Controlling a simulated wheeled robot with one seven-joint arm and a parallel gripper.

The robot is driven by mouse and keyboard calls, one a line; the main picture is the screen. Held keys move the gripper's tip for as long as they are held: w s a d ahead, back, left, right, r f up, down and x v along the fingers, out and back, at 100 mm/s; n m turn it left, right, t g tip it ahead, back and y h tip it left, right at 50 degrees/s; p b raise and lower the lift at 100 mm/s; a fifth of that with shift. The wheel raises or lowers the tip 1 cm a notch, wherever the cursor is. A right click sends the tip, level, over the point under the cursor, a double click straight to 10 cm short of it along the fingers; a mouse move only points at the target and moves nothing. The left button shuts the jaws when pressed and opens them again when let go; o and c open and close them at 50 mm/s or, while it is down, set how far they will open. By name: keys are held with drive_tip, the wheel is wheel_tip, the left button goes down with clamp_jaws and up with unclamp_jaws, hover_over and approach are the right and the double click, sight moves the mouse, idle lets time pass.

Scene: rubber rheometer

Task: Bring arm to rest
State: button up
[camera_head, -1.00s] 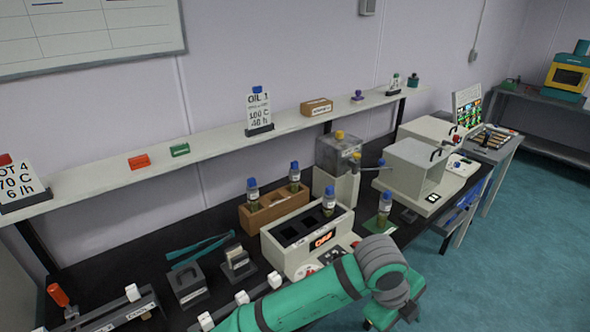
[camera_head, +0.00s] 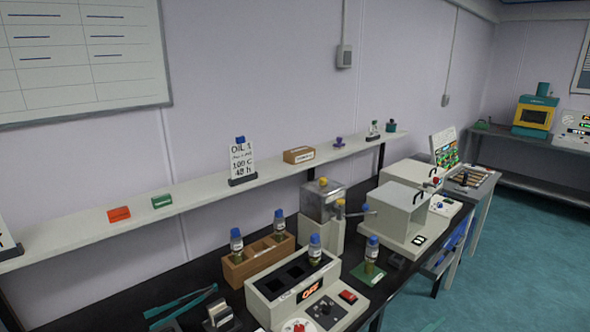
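The task's own object is my arm, and neither it nor my gripper shows in the camera_head view now. Nothing can be seen of whether the gripper is open, shut or holding anything. The black bench (camera_head: 190,282) where the arm showed before is in view without it. On it stands a white heating block (camera_head: 262,302) with a lit red display. One blue-capped vial (camera_head: 315,250) sits in the block.
A wooden rack (camera_head: 238,270) holds two blue-capped vials. Another vial (camera_head: 372,255) stands on a green pad. White box instruments (camera_head: 400,215) stand farther right. A wall shelf (camera_head: 200,196) runs above the bench. Teal floor (camera_head: 490,260) is open at the right.

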drive_tip(key=s+a+f+n+t+y, duration=0.4)
drive_tip(key=a+f+n+y, duration=0.1)
drive_tip(key=a+f+n, duration=0.3)
drive_tip(key=s+a+f+n+t+y, duration=0.3)
drive_tip(key=s+a+f+n+y, duration=0.15)
drive_tip(key=a+f+n, duration=0.45)
drive_tip(key=s+a+f+m+y, duration=0.1)
drive_tip(key=s+a+y, duration=0.4)
drive_tip(key=s+a, duration=1.2)
drive_tip(key=s+f, duration=0.1)
drive_tip(key=s, duration=0.3)
drive_tip(key=shift+s+a+f+m+y, duration=0.25)
drive_tip(key=shift+m+y, duration=0.05)
drive_tip(key=shift+y, duration=0.05)
